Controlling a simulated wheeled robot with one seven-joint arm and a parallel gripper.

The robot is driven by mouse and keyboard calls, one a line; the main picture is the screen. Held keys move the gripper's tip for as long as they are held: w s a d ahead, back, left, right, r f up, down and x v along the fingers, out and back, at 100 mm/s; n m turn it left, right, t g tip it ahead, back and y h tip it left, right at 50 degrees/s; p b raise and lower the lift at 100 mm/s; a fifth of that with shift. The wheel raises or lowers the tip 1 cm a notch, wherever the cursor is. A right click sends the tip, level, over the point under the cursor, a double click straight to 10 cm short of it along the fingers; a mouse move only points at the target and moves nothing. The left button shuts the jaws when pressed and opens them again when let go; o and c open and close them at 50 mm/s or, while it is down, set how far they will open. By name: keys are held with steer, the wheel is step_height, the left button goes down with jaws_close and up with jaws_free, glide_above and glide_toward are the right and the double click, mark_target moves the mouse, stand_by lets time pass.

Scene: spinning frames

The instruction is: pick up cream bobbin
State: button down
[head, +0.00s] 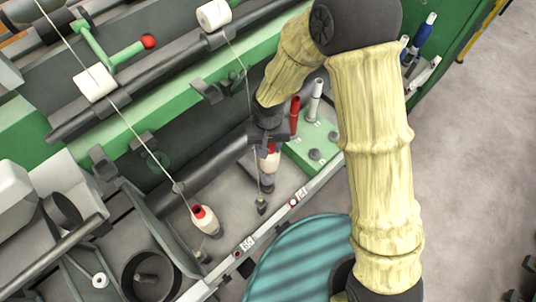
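My gripper (268,147) points down in the head view, at the end of my arm with its yellowish cover. It is right at the top of a cream bobbin (269,165) with a red tip, which stands upright on the machine. The fingers are small and partly hidden, so I cannot tell whether they are closed on the bobbin or only around it. A second cream bobbin (206,221) with a red top stands apart, lower left of my gripper.
A green plate (312,153) carries a red spindle (294,115) and a white one (316,98), close right of my gripper. White rollers (95,83) and taut threads lie left. A grey numbered rail (270,228) runs in front. Floor at the right is clear.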

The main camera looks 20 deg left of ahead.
steer(key=shift+r, duration=1.15)
steer(key=shift+w, duration=0.15)
